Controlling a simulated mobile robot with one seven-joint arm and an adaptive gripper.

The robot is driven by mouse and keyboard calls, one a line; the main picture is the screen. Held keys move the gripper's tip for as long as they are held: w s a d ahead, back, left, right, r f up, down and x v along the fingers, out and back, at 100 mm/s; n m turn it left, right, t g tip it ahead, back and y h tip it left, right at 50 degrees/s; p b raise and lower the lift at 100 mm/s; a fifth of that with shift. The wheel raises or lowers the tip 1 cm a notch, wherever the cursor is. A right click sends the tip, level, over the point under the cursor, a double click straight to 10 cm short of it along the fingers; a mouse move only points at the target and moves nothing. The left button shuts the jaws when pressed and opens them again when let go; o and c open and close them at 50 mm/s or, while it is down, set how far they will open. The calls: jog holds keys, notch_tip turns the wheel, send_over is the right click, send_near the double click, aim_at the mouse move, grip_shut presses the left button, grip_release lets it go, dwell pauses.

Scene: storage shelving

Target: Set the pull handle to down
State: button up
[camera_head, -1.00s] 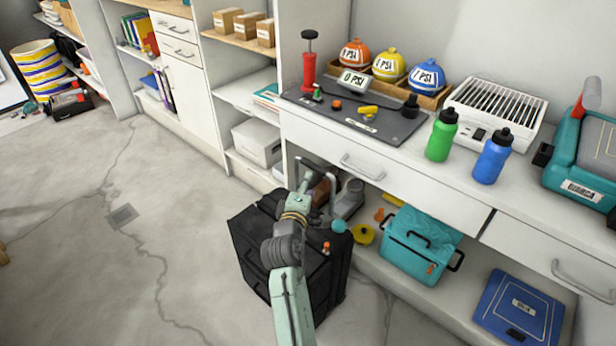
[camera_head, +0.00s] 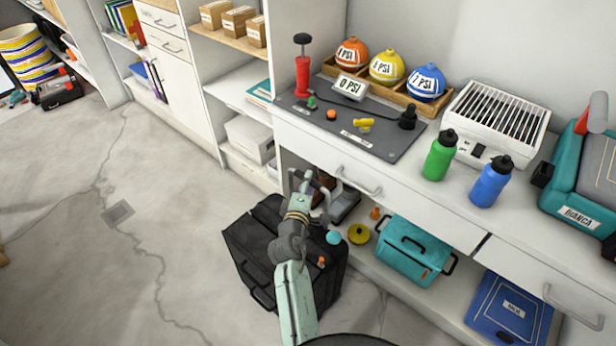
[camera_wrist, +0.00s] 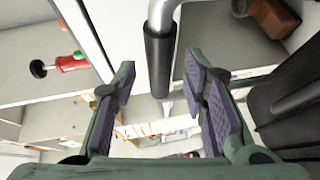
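The black suitcase (camera_head: 262,250) stands on the floor in front of the shelving. Its pull handle (camera_head: 325,190) sticks up above the case, partly hidden by my arm. In the wrist view the pull handle (camera_wrist: 160,60) is a grey metal tube with a black grip. My gripper (camera_head: 303,180) is at the handle; its fingers are hard to make out in the head view. In the wrist view my gripper (camera_wrist: 160,84) is open, with the black grip between its fingers and visible gaps on both sides.
The counter's drawer front (camera_head: 345,170) is just behind the handle. A teal cooler (camera_head: 412,250) and a yellow disc (camera_head: 358,234) are on the low shelf at right. Clear floor (camera_head: 180,230) lies to the left.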

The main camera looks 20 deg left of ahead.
jog(key=shift+x, duration=1.3)
jog(key=shift+c, duration=0.5)
grip_shut()
